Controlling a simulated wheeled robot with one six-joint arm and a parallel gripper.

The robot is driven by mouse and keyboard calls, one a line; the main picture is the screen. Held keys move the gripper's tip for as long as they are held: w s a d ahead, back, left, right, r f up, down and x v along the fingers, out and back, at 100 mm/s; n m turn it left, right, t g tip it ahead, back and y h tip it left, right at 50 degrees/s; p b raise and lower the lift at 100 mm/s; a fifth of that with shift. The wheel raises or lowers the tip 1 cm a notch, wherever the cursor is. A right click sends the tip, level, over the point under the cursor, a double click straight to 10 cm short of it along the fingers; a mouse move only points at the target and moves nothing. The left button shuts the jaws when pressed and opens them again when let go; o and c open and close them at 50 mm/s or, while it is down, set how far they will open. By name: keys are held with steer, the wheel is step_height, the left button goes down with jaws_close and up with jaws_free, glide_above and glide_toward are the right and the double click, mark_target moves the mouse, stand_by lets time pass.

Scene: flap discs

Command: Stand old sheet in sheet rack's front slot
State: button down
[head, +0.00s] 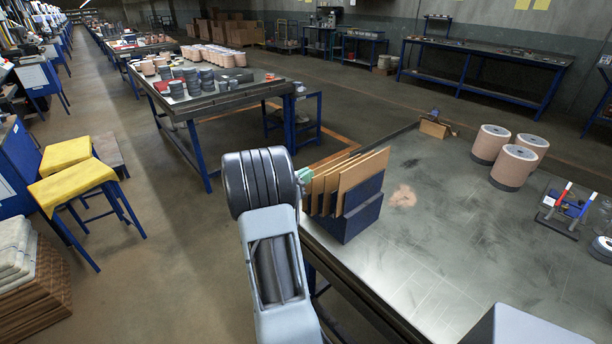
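The dark blue sheet rack (362,218) stands at the left edge of the grey metal table. Several tan and brown sheets stand upright and roughly parallel in it, and the largest visible face belongs to the tan sheet (365,165) at its right side. I cannot tell which one is the old sheet. My gripper (304,176) is at the left end of the sheets, mostly hidden behind my dark, ribbed wrist. Only a small greenish part and a grey part of it show, close to the sheets' left edges. Whether it is open or shut on a sheet is hidden.
On the grey table (470,250), three tan cylinders (513,165) stand at the back right, and a small stand with red and blue handles (567,207) is at the right. A small cardboard piece (434,129) lies at the far edge. The table's middle is clear.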

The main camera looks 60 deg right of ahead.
steer(key=shift+f+b, duration=0.35)
steer(key=shift+f, duration=0.3)
steer(key=c, duration=1.3)
jaws_free()
steer(key=shift+o, duration=0.2)
steer(key=b+v, duration=0.1)
steer(key=v, duration=1.2)
steer(key=shift+w+a+b, duration=0.2)
steer(key=shift+a+b, duration=0.15)
steer(key=shift+b, duration=0.05)
